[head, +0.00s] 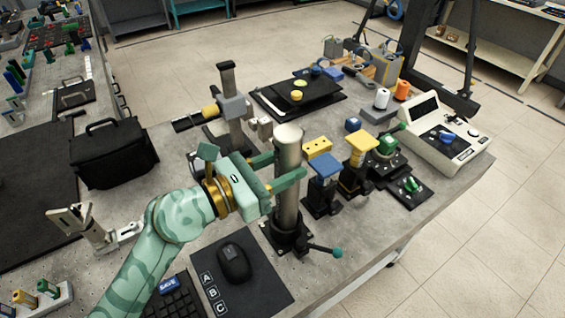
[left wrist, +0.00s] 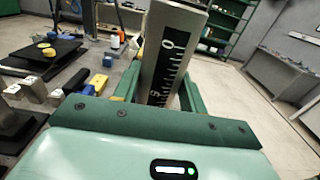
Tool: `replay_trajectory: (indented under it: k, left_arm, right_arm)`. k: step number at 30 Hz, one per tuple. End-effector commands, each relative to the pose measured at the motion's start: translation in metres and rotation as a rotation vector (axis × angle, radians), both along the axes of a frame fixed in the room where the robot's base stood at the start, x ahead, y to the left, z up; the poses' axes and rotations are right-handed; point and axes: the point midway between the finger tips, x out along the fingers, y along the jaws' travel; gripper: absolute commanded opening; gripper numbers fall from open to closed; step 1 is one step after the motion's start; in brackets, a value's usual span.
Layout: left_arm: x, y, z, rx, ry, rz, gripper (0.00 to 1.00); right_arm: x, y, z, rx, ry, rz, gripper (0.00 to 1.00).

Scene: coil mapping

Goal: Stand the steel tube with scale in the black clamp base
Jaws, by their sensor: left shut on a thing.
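The steel tube (head: 289,205) is upright in the head view. In the left wrist view the tube (left wrist: 187,20) shows a black strip with a white scale. My left gripper (head: 289,168) is shut on its upper part, with one finger on each side. The black clamp base (head: 287,236) stands on the table directly below, with a lever ending in a teal knob. The tube's lower end meets the base's collar; I cannot tell how deep it sits. My right gripper is not in view.
A mouse (head: 234,262) on a dark mat and a keyboard (head: 172,300) lie in front. Blue-topped (head: 324,166) and yellow-topped (head: 361,146) stands are close on the right. A grey post stand (head: 230,105) is behind. A black bag (head: 112,154) sits at left.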

Motion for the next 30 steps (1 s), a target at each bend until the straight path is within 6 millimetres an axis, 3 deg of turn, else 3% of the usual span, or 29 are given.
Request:
replay_trajectory:
  k: [1,3,4,20,23,30]
  left_arm:
    - [0.0,0.0,0.002,-0.002,-0.004,0.0,0.45]
    - [0.0,0.0,0.002,-0.001,-0.003,0.0,0.64]
    - [0.0,0.0,0.002,-0.001,-0.003,0.0,0.67]
    - [-0.003,0.006,0.0,0.001,0.0,0.001,0.67]
    - [-0.012,0.019,-0.001,0.004,0.0,0.001,0.67]
    - [-0.048,0.072,-0.002,0.006,0.002,-0.001,0.67]
  right_arm:
    - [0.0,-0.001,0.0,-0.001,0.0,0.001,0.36]
    - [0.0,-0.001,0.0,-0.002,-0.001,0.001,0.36]
    - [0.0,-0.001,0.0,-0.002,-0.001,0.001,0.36]
    - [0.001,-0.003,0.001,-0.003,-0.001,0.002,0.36]
    - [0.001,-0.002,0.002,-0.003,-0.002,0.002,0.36]
    - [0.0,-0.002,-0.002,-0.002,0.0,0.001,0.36]
